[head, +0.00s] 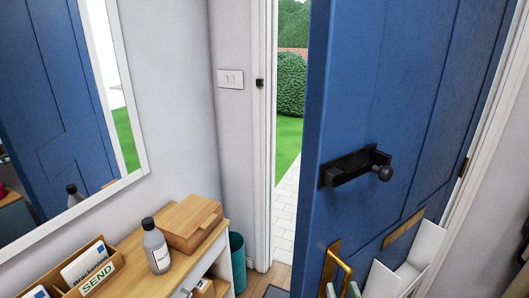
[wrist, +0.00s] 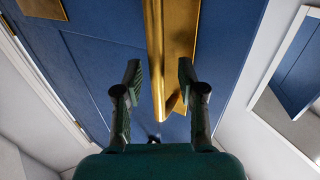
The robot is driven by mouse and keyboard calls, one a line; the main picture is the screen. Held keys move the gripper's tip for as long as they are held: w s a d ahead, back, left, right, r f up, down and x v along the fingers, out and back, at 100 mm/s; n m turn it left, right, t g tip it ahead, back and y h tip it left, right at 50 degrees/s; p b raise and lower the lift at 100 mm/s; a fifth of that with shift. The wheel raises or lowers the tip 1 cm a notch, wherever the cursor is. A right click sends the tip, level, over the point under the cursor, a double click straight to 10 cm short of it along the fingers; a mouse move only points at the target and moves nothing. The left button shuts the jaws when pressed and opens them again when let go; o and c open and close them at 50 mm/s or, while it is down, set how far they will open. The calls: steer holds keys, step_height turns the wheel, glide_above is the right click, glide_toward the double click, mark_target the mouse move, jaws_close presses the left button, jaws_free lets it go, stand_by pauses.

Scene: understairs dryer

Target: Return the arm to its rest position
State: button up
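My gripper (wrist: 160,75) shows in the wrist view with its two dark fingers spread apart and nothing clamped between them. A brass pull handle (wrist: 155,50) on the blue door (wrist: 100,60) runs down the picture between and beyond the fingers. The fingers look clear of it, but the depth gap is hard to judge. In the head view the blue door (head: 400,90) stands ajar, with the brass handle (head: 338,265) at the bottom edge.
A black latch (head: 355,168) sticks out from the door. A wooden console (head: 190,245) at left holds a bottle (head: 156,247), a wooden box (head: 190,222) and a SEND tray (head: 70,283). A teal bin (head: 237,262) stands beside it. A mirror (head: 70,110) hangs on the left wall.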

steer(key=s+f+g, duration=0.1)
steer(key=s+f, duration=0.5)
steer(key=s, duration=0.2)
steer(key=s+f+g, duration=0.1)
steer(key=s+f, duration=0.5)
steer(key=s, duration=0.3)
steer(key=s+f+g, duration=0.1)
steer(key=s, duration=1.6)
steer(key=shift+s, duration=0.4)
